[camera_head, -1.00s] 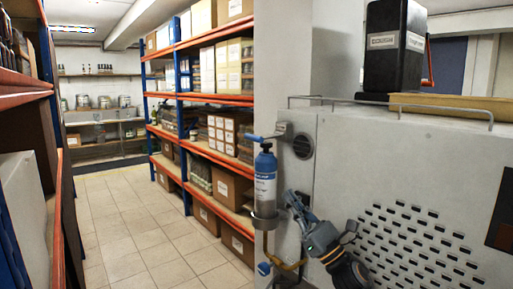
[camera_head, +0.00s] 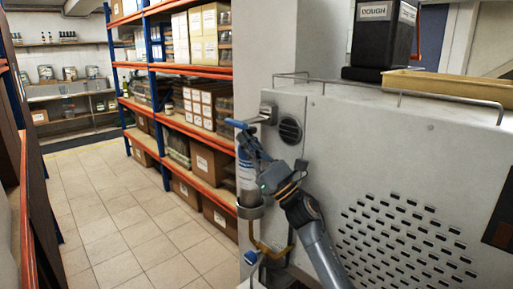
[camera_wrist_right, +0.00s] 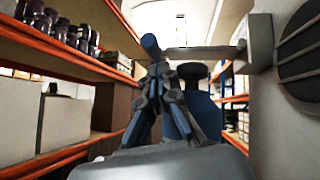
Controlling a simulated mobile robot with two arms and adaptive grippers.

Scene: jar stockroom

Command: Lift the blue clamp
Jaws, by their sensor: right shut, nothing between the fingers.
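The blue clamp (camera_head: 238,124) is a blue-ended lever on a metal bar fixed to the pale cabinet wall, above a blue bottle (camera_head: 247,176). In the right wrist view, the clamp's blue end (camera_wrist_right: 150,43) is just above my fingertips, and its bar runs right to the wall bracket. My right gripper (camera_head: 246,139) is shut and empty, just under the blue end and in front of the bottle. Its fingers also show in the right wrist view (camera_wrist_right: 156,76). I cannot tell whether they touch the clamp. The gripper hides part of the bottle. My left gripper is not in view.
The pale cabinet (camera_head: 400,150) with a round vent, slots and a top rail fills the right. A black box (camera_head: 383,38) and a yellowish tray (camera_head: 450,86) stand on it. Shelves with cartons (camera_head: 205,115) line the aisle. The tiled floor (camera_head: 110,215) is clear.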

